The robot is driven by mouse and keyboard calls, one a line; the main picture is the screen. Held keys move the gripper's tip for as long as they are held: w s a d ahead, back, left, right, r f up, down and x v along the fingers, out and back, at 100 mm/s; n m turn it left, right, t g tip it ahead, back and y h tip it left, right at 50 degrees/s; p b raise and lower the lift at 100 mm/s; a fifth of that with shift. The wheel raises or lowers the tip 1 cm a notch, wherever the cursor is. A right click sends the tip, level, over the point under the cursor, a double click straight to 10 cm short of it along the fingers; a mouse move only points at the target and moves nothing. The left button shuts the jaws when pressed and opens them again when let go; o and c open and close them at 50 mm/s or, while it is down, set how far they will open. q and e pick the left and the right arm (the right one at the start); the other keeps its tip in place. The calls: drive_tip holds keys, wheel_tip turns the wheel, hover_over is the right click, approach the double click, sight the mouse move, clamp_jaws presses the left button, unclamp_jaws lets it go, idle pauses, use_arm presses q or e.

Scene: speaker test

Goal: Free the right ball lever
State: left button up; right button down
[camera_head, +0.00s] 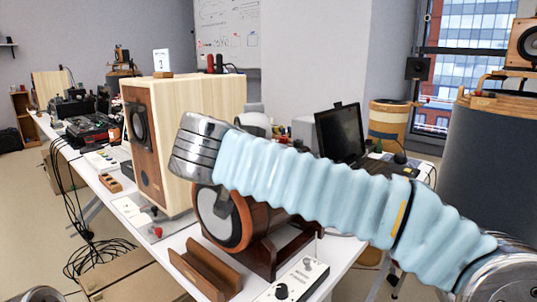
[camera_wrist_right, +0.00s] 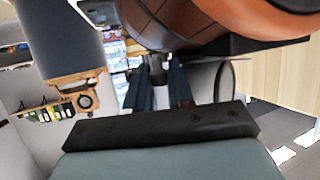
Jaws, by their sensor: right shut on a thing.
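A round brown ball-shaped speaker (camera_head: 222,217) rests in a dark wooden cradle (camera_head: 267,258) on the white table. In the right wrist view, which looks upside down, the ball speaker (camera_wrist_right: 200,22) fills the top. My right gripper (camera_wrist_right: 163,82) is shut on a small grey lever (camera_wrist_right: 156,66) beside the ball and the dark cradle. The lever's far end is partly hidden between the fingers. My left gripper is not in view.
A tall wooden box speaker (camera_head: 147,155) stands just left of the ball. A brown wooden holder (camera_head: 205,270) and a white control box with knobs (camera_head: 293,280) lie in front. Cables hang at the table's left side.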

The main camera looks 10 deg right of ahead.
drive_tip(key=shift+w+d, duration=0.1)
idle(0.3)
drive_tip(key=c, duration=1)
unclamp_jaws()
drive_tip(key=shift+c, duration=0.2)
drive_tip(key=shift+f, duration=0.1)
